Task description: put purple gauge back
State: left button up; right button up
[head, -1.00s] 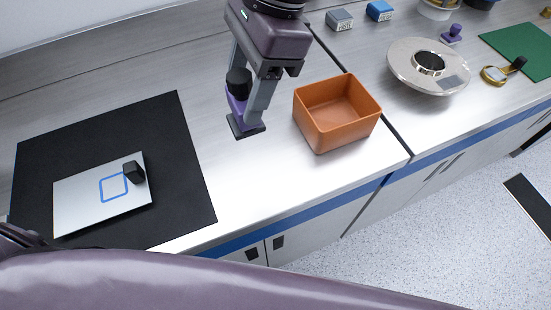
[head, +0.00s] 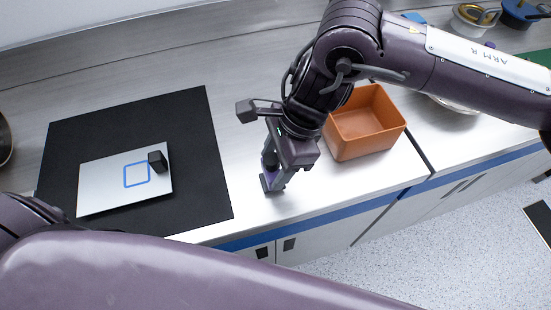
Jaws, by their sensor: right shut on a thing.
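My right gripper (head: 273,181) is shut on the purple gauge (head: 269,168), a small purple piece with a black knob. It holds the gauge over the bare counter, between the black mat and the orange bin. The fingers and wrist hide much of the gauge, and I cannot tell whether it touches the counter. A white plate (head: 105,190) with a blue square outline (head: 136,174) lies on the black mat (head: 195,130). A small black block (head: 157,161) stands at the plate's right edge. My left gripper is out of view.
The orange bin (head: 362,135) looks empty and stands just right of my right gripper. My right arm covers much of the back right counter. A green mat (head: 541,57) and part of a metal disc (head: 455,104) show there. Counter between mat and bin is clear.

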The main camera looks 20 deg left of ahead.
jog(key=shift+f, duration=0.3)
jog(key=shift+f+b, duration=0.2)
jog(key=shift+b, duration=0.1)
jog(key=o, duration=1.1)
jog(key=shift+r, duration=0.15)
